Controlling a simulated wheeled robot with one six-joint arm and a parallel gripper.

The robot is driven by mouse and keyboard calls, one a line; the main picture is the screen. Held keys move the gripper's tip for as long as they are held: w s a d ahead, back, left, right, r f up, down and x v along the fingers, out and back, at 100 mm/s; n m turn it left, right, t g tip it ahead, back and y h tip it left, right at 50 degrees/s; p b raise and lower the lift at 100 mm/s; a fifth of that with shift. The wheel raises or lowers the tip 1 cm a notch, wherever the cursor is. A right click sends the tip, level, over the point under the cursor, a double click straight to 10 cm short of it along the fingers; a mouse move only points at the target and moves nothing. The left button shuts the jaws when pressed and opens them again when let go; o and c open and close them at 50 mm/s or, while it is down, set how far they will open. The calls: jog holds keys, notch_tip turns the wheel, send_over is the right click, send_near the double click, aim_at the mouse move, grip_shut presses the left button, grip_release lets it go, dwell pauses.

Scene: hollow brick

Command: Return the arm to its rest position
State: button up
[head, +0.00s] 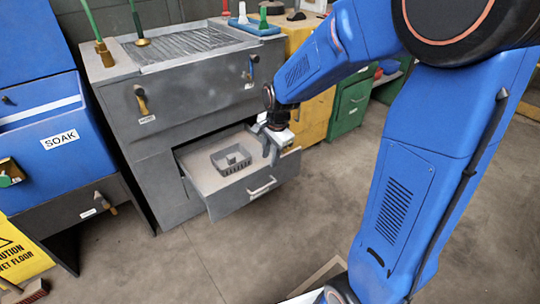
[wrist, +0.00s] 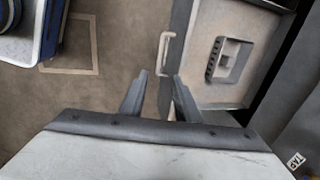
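My arm is blue and reaches from the right side of the head view toward the grey cabinet. My gripper (head: 272,152) is above the right part of an open drawer (head: 209,190), near its handle (head: 262,187). In the wrist view my gripper (wrist: 160,78) shows two dark fingers set apart with nothing between them. The drawer handle (wrist: 164,52) is just beyond the fingertips in that view, and I see no contact. A small dark grey hollow piece (head: 231,159) lies inside the drawer; it also shows in the wrist view (wrist: 227,60).
The grey cabinet (head: 160,140) has a sink-like top with taps. A blue unit marked SOAK (head: 50,120) stands left, above a yellow caution sign (head: 18,255). Yellow and green cabinets (head: 350,105) stand behind. The concrete floor (head: 310,220) before the drawer is clear.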

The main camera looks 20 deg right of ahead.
jog(key=s+d+r+n+t, duration=0.1)
jog(key=s+r+n, duration=0.3)
jog(key=s, duration=0.5)
jog(key=s+d+r+n+t, duration=0.1)
jog(key=s+r+n, duration=0.3)
jog(key=s, duration=0.5)
jog(key=s+d+r+n, duration=0.3)
jog(key=s+r+n, duration=0.2)
jog(key=s, duration=0.4)
jog(key=shift+s+d+n+t+h, duration=0.2)
jog(key=shift+d+n+t+h, duration=0.15)
jog(key=shift+n, duration=0.35)
